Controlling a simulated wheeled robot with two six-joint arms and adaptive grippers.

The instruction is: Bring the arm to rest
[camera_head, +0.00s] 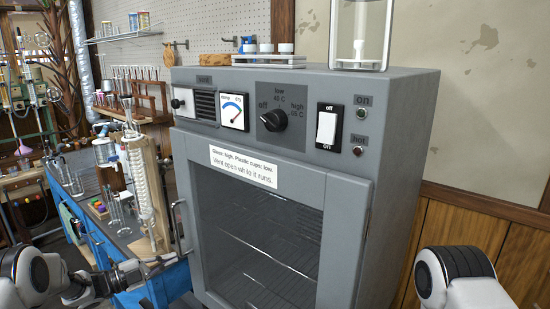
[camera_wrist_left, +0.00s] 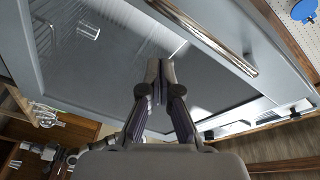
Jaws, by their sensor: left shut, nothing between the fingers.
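My left gripper (camera_head: 165,262) is low at the left of the grey drying oven (camera_head: 405,150), close to the lower end of its door handle (camera_head: 181,225). Its fingers are shut together with nothing between them. In the left wrist view the closed fingertips (camera_wrist_left: 160,72) show in front of the oven door's dark glass, with the metal handle (camera_wrist_left: 205,38) crossing above them. I cannot tell whether they touch the door. The oven door (camera_head: 265,225) looks shut. Part of my right arm shows at the lower right; its gripper is out of view.
The oven front has a dial (camera_head: 273,120), a white rocker switch (camera_head: 327,127) and a gauge (camera_head: 234,111). A rack with cups (camera_head: 268,61) and a glass vessel (camera_head: 360,35) stand on top. A blue bench (camera_head: 95,250) with crowded glassware is at left.

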